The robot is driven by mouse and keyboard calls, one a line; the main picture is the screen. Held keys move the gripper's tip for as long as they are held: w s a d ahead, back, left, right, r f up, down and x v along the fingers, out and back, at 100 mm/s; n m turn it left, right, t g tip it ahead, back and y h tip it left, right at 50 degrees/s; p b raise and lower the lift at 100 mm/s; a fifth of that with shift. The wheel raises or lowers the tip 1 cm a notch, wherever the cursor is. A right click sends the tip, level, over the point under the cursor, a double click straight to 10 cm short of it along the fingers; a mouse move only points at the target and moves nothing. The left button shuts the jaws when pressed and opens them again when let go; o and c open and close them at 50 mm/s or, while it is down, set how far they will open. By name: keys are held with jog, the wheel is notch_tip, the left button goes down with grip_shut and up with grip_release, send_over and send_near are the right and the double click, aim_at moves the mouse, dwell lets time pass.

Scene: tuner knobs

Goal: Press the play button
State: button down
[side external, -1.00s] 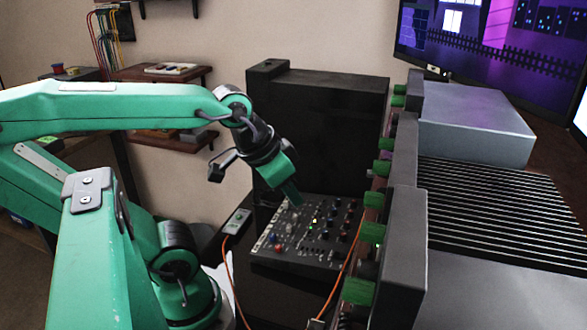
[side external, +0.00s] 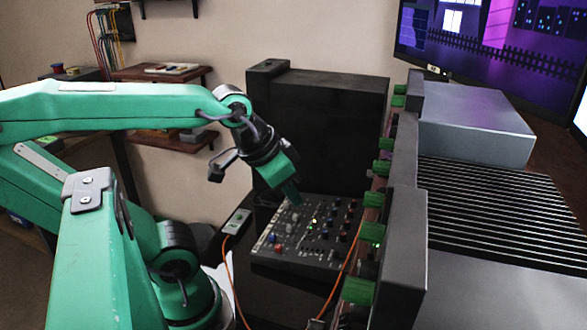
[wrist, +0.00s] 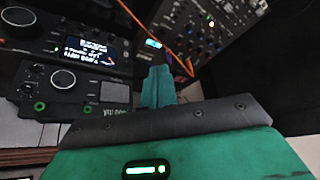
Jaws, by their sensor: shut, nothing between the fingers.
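My gripper (side external: 293,192) is shut and empty, pointing down over the back left part of the knob-covered panel (side external: 306,250) in the side view. In the wrist view, my gripper (wrist: 157,86) shows its green fingers together, in front of a dark gap between devices. I cannot make out which control is the play button. A dark device with a lit text screen (wrist: 90,48) is at the left of the wrist view, with a large round knob (wrist: 63,79) on the unit below it. A small blue-lit rectangle (wrist: 153,43) is just beyond the fingertips.
An orange cable (side external: 352,257) runs beside the panel. A rack with green knobs (side external: 373,199) stands close on the right. A tall black box (side external: 330,125) stands behind the panel. A small grey box (side external: 237,221) lies at its left.

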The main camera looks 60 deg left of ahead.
jog(key=shift+w+a, duration=0.1)
jog(key=shift+a, duration=0.05)
dwell(0.6)
jog(key=n+g+h, duration=0.6)
jog(key=n+g, duration=0.4)
jog(key=n, duration=1)
send_over(236, 222)
jog(key=w+a, duration=0.2)
notch_tip(236, 222, down, 12)
jog(key=shift+s, duration=0.15)
jog(key=shift+f, duration=4.35)
jog(key=shift+a+f, duration=0.1)
jog(key=shift+f, duration=0.45)
